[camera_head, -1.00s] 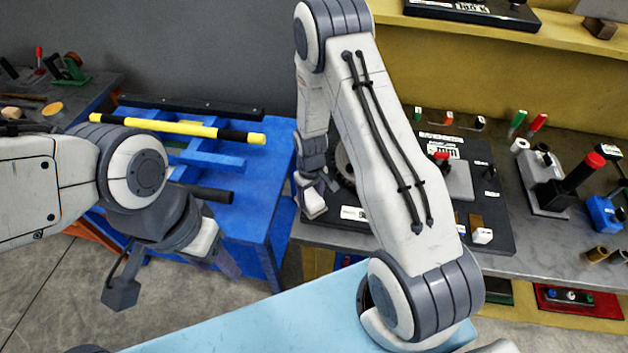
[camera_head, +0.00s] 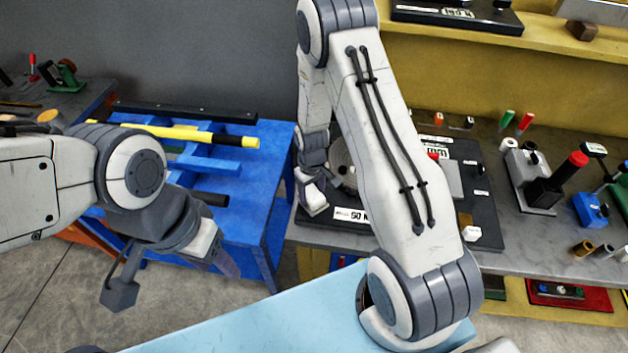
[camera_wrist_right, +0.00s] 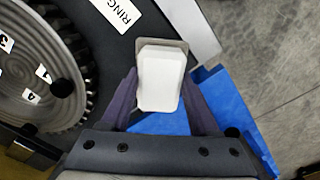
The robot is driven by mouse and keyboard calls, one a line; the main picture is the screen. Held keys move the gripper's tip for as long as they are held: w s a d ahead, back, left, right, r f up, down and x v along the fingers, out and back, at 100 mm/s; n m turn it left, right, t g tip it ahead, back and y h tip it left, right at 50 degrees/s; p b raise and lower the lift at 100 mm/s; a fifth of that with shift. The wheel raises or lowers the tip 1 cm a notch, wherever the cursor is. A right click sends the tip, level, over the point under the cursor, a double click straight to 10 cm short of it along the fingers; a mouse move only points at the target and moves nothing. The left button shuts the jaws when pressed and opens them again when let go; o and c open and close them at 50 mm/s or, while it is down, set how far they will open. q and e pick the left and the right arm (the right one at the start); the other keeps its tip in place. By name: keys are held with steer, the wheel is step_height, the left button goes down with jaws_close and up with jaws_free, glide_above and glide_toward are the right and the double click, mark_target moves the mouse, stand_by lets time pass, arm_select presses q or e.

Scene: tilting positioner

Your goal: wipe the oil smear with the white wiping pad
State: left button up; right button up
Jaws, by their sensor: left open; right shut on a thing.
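The white wiping pad (camera_wrist_right: 160,80) is a pale block with a greyish edge behind it. In the right wrist view it sits between the fingers of my right gripper (camera_wrist_right: 160,98), which is shut on it. The pad is over the rim of a dark plate beside a round ridged disc (camera_wrist_right: 30,75). I cannot tell whether it touches anything below. In the head view my right gripper (camera_head: 314,198) is at the left edge of the bench, partly behind my arm. My left gripper (camera_head: 222,258) is open and empty over the floor. I cannot make out the oil smear.
A blue stand (camera_head: 245,190) with a yellow-black bar (camera_head: 205,134) is left of the grey bench (camera_head: 525,240). A block with a red-topped handle (camera_head: 560,180) and several small parts stand on the bench. A yellow shelf (camera_head: 480,35) rises behind.

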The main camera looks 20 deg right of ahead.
mark_target(312, 194)
steer(key=shift+r+p, duration=1.4)
steer(key=shift+r, duration=0.85)
steer(key=shift+f, duration=0.1)
